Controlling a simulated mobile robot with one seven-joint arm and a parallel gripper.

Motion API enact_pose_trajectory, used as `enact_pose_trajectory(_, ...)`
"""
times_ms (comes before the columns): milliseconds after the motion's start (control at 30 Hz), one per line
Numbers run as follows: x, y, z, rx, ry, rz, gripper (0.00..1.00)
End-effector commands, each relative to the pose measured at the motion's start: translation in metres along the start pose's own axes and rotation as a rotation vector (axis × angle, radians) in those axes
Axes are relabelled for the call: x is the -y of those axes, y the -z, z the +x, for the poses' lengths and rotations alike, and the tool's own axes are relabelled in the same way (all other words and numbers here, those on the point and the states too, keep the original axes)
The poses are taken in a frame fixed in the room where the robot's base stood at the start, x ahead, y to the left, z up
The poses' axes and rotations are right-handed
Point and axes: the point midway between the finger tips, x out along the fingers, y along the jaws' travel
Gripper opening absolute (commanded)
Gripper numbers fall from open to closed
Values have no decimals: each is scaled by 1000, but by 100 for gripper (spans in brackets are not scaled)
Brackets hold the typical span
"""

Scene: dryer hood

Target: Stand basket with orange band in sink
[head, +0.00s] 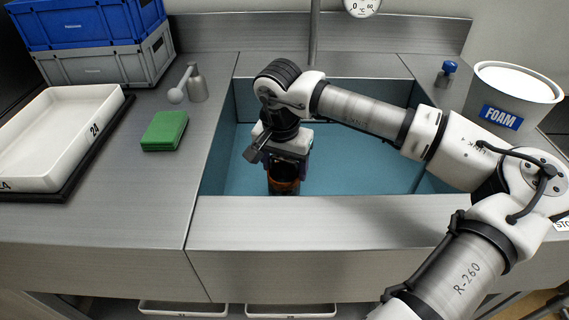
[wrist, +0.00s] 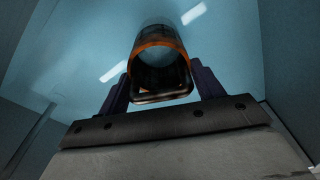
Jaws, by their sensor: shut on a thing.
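The basket with the orange band (head: 284,186) is inside the blue-walled sink (head: 345,160), below my gripper (head: 288,158). In the wrist view the basket (wrist: 158,50) shows as a dark, glossy vessel with an orange band and an open rim facing the camera. My gripper (wrist: 161,88) is shut on it, one dark finger on each side. The basket looks roughly upright. Whether its base touches the sink floor cannot be told, as its lower part is hidden by the sink's front edge.
A vertical pole (head: 314,35) rises behind the sink.

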Motion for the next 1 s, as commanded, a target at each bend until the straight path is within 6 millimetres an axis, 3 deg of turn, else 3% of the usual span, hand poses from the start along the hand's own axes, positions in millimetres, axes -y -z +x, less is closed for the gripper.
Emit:
enact_pose_trajectory(233, 0, 0, 4, 0, 0, 1, 44)
enact_pose_trajectory(267, 0, 0, 4, 0, -1, 1, 68)
enact_pose_trajectory(433, 0, 0, 2, 0, -1, 1, 88)
enact_pose_trajectory(767, 0, 0, -1, 0, -1, 1, 88)
enact_pose_trajectory(867, 0, 1, -10, -1, -1, 1, 88)
enact_pose_trajectory(1000, 0, 1, -38, -3, 0, 2, 88)
